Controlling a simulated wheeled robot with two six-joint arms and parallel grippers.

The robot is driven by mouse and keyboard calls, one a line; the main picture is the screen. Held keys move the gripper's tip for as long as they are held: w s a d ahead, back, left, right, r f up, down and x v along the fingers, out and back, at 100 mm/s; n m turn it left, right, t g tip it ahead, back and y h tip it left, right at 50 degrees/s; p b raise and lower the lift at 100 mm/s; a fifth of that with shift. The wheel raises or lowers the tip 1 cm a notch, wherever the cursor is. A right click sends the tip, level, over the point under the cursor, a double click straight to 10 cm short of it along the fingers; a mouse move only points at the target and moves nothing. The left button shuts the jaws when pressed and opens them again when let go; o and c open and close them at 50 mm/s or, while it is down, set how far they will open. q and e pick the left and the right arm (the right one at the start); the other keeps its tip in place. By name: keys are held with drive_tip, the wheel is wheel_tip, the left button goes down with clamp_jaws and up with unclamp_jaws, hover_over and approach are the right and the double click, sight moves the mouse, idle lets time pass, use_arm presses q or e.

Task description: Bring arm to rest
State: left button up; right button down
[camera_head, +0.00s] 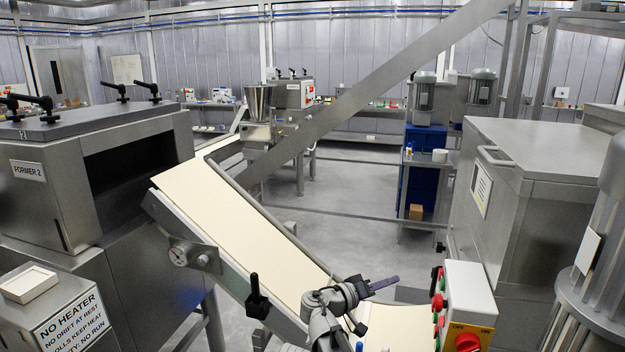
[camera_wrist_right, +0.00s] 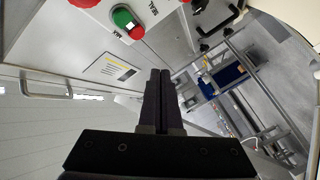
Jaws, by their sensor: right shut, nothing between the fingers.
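My right gripper (camera_head: 392,281) is at the bottom centre of the head view, with its dark fingers pointing right toward the control box (camera_head: 467,303). In the right wrist view the two black fingers of my right gripper (camera_wrist_right: 160,74) lie together, shut and empty. The fingers seem apart from the control box. My left gripper is not in the head view.
A cream belt (camera_head: 225,215) slopes down from the former (camera_head: 60,170) on the left, passing behind my right arm. The control box has red and green buttons; a green button (camera_wrist_right: 126,19) shows in the wrist view. A steel machine (camera_head: 545,150) stands at right.

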drive_tip(key=s+d+f+g+y, duration=0.2)
drive_tip(key=s+f+g+y, duration=0.15)
drive_tip(key=s+f, duration=0.4)
drive_tip(key=s+d+f+g+y, duration=0.25)
drive_tip(key=s+f+y, duration=0.3)
drive_tip(key=f, duration=0.35)
drive_tip(key=s+a+f+n+g+y, duration=0.1)
drive_tip(key=s+a+n+y, duration=0.1)
drive_tip(key=s+a, duration=0.4)
drive_tip(key=s+a+f+n+g+y, duration=0.1)
drive_tip(key=s+a+n, duration=0.3)
drive_tip(key=a, duration=0.8)
drive_tip(key=s+f+y, duration=0.1)
drive_tip(key=s, duration=0.1)
drive_tip(key=shift+s+f+y, duration=0.3)
drive_tip(key=shift+s, duration=0.1)
